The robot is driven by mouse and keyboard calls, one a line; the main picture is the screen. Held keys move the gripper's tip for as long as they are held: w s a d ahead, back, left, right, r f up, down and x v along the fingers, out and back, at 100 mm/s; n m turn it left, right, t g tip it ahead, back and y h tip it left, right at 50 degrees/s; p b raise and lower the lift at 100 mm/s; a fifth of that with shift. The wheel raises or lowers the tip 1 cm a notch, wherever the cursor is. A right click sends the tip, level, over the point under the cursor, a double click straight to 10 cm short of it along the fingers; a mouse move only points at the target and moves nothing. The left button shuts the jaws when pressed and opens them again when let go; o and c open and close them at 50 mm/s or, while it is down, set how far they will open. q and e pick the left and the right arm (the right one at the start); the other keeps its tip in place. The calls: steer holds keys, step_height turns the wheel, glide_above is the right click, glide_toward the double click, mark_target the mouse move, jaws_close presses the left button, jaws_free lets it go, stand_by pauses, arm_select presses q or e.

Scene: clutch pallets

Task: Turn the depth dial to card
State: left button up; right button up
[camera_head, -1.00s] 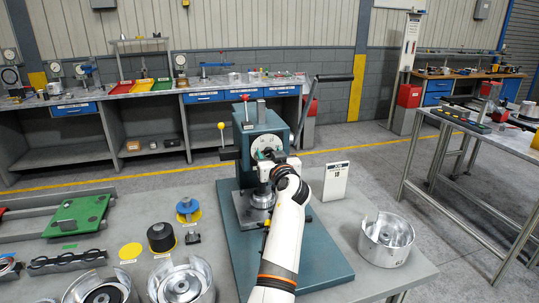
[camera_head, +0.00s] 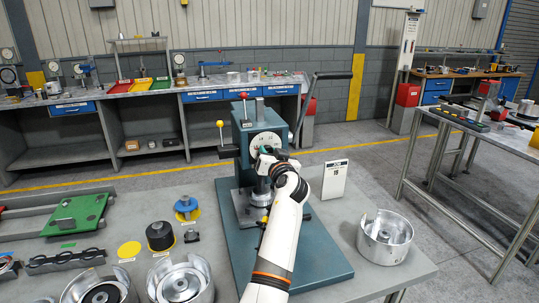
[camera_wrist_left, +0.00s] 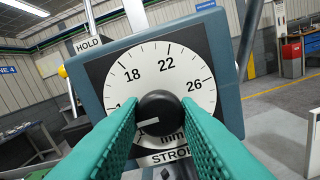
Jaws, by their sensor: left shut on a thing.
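The depth dial is a round white face (camera_head: 271,139) on the front of a blue-green press (camera_head: 242,125). In the left wrist view the dial face (camera_wrist_left: 165,65) shows 18, 22 and 26, with "mm" below. Its black knob (camera_wrist_left: 160,110) has a white pointer mark aimed to the lower left, near a partly hidden number. My left gripper (camera_head: 264,152), with green fingers (camera_wrist_left: 162,118), is shut on the knob. The card (camera_head: 335,179) stands upright right of the press; it reads "JOB" and what looks like 18. My right gripper is not in view.
A lever (camera_head: 306,105) rises at the press's right and a yellow-knobbed handle (camera_head: 220,125) at its left. A cut-away metal housing (camera_head: 386,238) stands at the table's right. More housings, a green plate (camera_head: 75,215) and small parts fill the left.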

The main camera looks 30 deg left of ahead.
arm_select(q)
steer(key=m, duration=0.3)
steer(key=shift+r, duration=0.1)
steer(key=m+p, duration=0.1)
steer(key=m, duration=0.1)
steer(key=shift+a+r+m, duration=0.1)
steer(key=shift+m, duration=0.3)
steer(key=m+p, duration=0.2)
steer(key=m, duration=0.2)
steer(key=shift+r, duration=0.1)
steer(key=shift+m+p, duration=0.7)
steer(key=shift+m, duration=0.6)
steer(key=o, duration=0.7)
steer(key=shift+o, duration=1.2)
steer(key=shift+f, duration=0.2)
